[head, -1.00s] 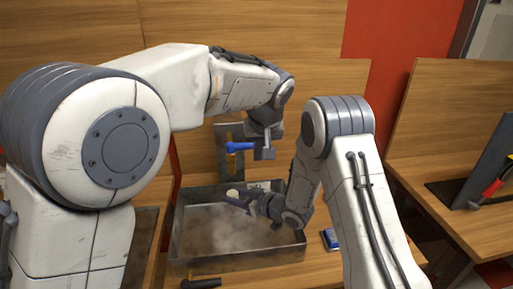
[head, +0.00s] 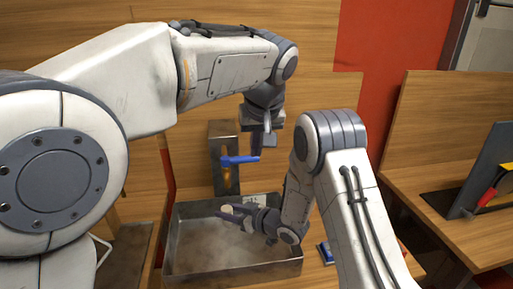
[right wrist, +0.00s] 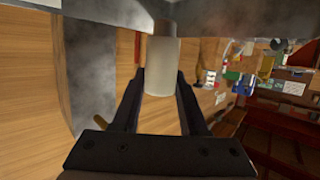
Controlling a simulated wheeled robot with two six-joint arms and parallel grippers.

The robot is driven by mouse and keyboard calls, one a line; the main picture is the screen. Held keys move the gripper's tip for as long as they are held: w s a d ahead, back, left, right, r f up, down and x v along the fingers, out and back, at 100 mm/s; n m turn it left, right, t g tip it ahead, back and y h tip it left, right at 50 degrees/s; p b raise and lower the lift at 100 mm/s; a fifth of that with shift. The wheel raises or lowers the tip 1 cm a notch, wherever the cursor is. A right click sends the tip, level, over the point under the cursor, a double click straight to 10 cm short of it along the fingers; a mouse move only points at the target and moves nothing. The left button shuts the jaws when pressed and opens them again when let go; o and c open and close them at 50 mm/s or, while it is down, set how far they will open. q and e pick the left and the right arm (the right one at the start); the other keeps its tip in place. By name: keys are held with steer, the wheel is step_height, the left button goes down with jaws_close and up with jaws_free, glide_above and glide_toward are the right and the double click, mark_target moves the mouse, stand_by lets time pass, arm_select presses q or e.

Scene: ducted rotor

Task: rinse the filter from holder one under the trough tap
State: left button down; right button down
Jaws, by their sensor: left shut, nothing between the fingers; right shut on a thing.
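The filter (right wrist: 163,66) is a pale cylinder between the fingers of my right gripper in the right wrist view; I cannot make it out in the head view. My right gripper (head: 232,214) is shut on it, low over the grey metal trough (head: 185,265). The trough tap (head: 226,178) is brass-coloured, on a metal post at the trough's back, with a blue lever (head: 240,160). My left gripper (head: 259,146) is shut and empty, just above the lever's right end. I see no clear water stream. Holder one cannot be picked out.
A small blue item (head: 325,253) lies on the wood right of the trough, partly behind my right arm. A separate wooden bench (head: 435,165) at the right carries a dark upright panel (head: 478,165) with a red and yellow item.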

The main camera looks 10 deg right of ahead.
steer(key=s+a+b, duration=0.1)
steer(key=s+a, duration=0.3)
steer(key=s, duration=0.2)
steer(key=shift+s+b, duration=0.2)
steer(key=shift+b, duration=0.1)
stand_by(1.4)
steer(key=s+a+r+p, duration=0.1)
steer(key=s+a+r, duration=0.1)
steer(key=s+r, duration=0.2)
steer(key=shift+a+p, duration=0.2)
steer(key=shift+p, duration=0.2)
steer(key=shift+s, duration=0.1)
stand_by(0.9)
